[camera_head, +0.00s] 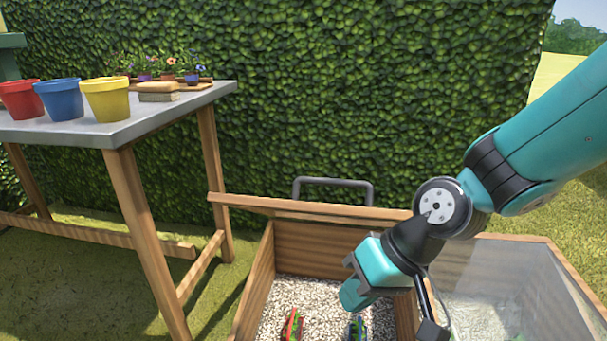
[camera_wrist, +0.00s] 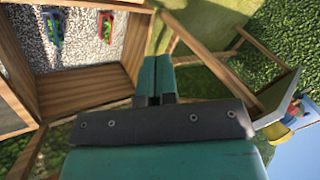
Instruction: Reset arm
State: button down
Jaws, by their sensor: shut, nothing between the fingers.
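My gripper (camera_head: 353,296) hangs above the gravel-filled part of a wooden box in the head view. It is shut and empty; its closed fingers also show in the wrist view (camera_wrist: 154,80). Below it on the gravel lie a red-and-green object (camera_head: 292,326) and a blue-and-green object (camera_head: 356,329). My gripper is apart from both. The head view cuts off their lower parts.
The wooden box (camera_head: 256,280) has a clear lid or pane (camera_head: 520,270) on its right side. A metal-topped table (camera_head: 150,115) at left holds red (camera_head: 19,100), blue (camera_head: 60,100) and yellow (camera_head: 106,100) pots and small flowers (camera_head: 170,66). A hedge (camera_head: 330,100) stands behind.

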jog(key=s+d+r+n+h, duration=0.2)
jog(key=s+d+r, duration=0.6)
jog(key=s+r, duration=0.25)
notch_tip(320, 180, up, 37)
jog(key=p, duration=3.8)
jog(key=shift+s+a+r, duration=0.15)
jog(key=shift+s+a, duration=0.05)
jog(key=shift+a, duration=0.05)
jog(key=shift+n, duration=0.3)
